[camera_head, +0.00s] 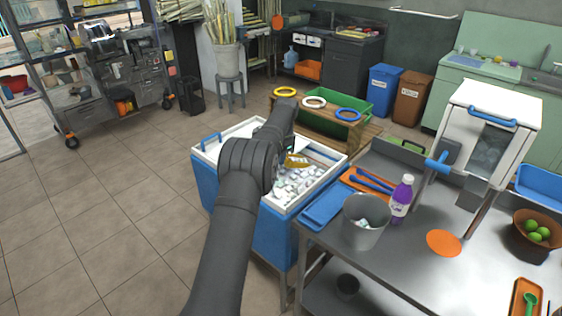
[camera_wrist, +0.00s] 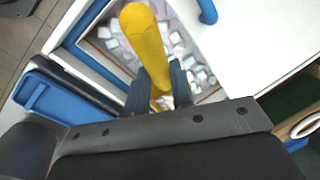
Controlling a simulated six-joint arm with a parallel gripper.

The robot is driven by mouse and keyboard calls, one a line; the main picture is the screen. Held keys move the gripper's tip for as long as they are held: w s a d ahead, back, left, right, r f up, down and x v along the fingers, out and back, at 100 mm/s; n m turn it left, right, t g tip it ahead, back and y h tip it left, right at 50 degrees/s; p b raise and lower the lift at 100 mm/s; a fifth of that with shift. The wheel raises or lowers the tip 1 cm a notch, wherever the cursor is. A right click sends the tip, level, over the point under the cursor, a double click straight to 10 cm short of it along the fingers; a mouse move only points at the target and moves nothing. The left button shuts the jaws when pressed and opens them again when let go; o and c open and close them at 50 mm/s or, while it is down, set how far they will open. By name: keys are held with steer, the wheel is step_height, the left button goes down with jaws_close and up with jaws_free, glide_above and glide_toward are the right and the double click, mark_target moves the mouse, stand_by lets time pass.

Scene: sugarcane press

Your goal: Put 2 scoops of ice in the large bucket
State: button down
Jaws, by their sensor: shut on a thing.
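My gripper (camera_wrist: 160,92) is shut on the yellow handle of the scoop (camera_wrist: 143,35) in the wrist view. In the head view my arm reaches over the blue ice chest (camera_head: 207,150), and part of the yellow scoop (camera_head: 297,161) shows beside my wrist, low over the ice. Ice cubes (camera_head: 290,186) fill the open part of the chest; they also show under the scoop in the wrist view (camera_wrist: 186,52). The scoop's bowl is mostly hidden, so its load cannot be told. The large grey bucket (camera_head: 368,236) stands upright on the steel table, with some white pieces like ice inside.
A blue tray (camera_head: 327,205), an orange tray (camera_head: 357,182) and a purple bottle (camera_head: 402,199) stand close around the bucket on the steel table (camera_head: 395,275). A white machine (camera_head: 490,125) with a blue handle rises behind right.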

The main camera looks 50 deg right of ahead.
steer(key=shift+w+a+r+g+h, duration=0.25)
steer(key=shift+w+a+r+h, duration=0.1)
steer(key=shift+a+r+h, duration=0.45)
steer(key=shift+w+a+r+g+h, duration=0.3)
steer(key=shift+a+r+h, duration=0.3)
steer(key=shift+a, duration=0.35)
steer(key=c, duration=1.8)
jaws_free()
steer(key=shift+c, duration=0.2)
jaws_close()
